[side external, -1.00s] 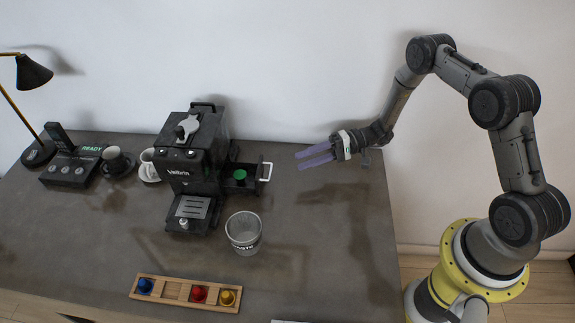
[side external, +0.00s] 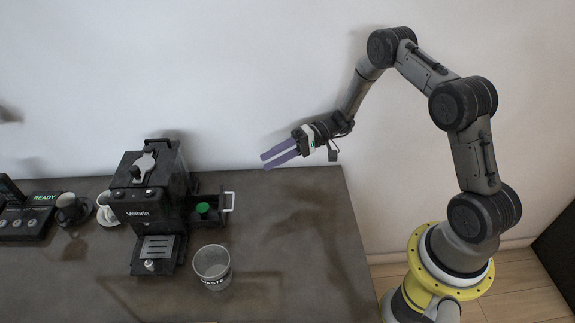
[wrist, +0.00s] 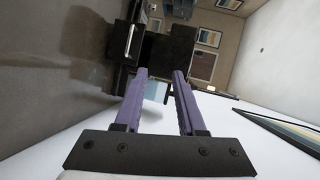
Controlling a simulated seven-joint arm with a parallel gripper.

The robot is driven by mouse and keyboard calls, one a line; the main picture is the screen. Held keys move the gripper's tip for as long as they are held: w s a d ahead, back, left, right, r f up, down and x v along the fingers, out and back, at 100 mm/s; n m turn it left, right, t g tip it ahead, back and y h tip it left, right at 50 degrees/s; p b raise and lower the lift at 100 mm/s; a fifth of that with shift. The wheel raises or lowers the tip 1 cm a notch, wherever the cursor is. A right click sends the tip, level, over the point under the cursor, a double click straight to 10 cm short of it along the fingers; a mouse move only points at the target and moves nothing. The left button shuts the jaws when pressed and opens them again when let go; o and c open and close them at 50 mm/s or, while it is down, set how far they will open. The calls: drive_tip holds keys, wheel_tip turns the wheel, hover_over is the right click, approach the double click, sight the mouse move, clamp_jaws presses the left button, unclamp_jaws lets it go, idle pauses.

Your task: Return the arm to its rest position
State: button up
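My gripper (side external: 280,154) has two purple fingers and hangs above the back right part of the counter, pointing left. It is to the right of the coffee machine and apart from it. In the wrist view my gripper (wrist: 160,78) shows its two fingers spread apart with a gap between them and nothing held. My arm bends up from the yellow base at the right and reaches left.
The black coffee machine (side external: 148,192) has an open side drawer holding a green capsule (side external: 203,208). A waste bin (side external: 212,268) stands in front. Cups (side external: 108,210) and a READY panel (side external: 28,217) are at the left. The right of the counter (side external: 305,225) is bare.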

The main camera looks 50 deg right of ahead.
drive_tip(key=s+a+r+n+g+h, duration=0.1)
drive_tip(key=s+a+r+n+g, duration=0.2)
drive_tip(key=r, duration=0.6)
drive_tip(key=s+a+r+n+g+h, duration=0.1)
drive_tip(key=s+a+r+n, duration=0.35)
drive_tip(key=r, duration=0.55)
drive_tip(key=s+r+t+h, duration=0.1)
drive_tip(key=s+r+h, duration=0.25)
drive_tip(key=s, duration=0.55)
drive_tip(key=s+r+h, duration=0.3)
drive_tip(key=s+h, duration=0.1)
drive_tip(key=s, duration=0.4)
drive_tip(key=s+d+f+m+t+h, duration=0.3)
drive_tip(key=s+d+m+h, duration=0.1)
drive_tip(key=d, duration=0.5)
drive_tip(key=shift+s+d+f+h, duration=0.4)
drive_tip(key=shift+s+h, duration=0.25)
drive_tip(key=shift+s, duration=0.3)
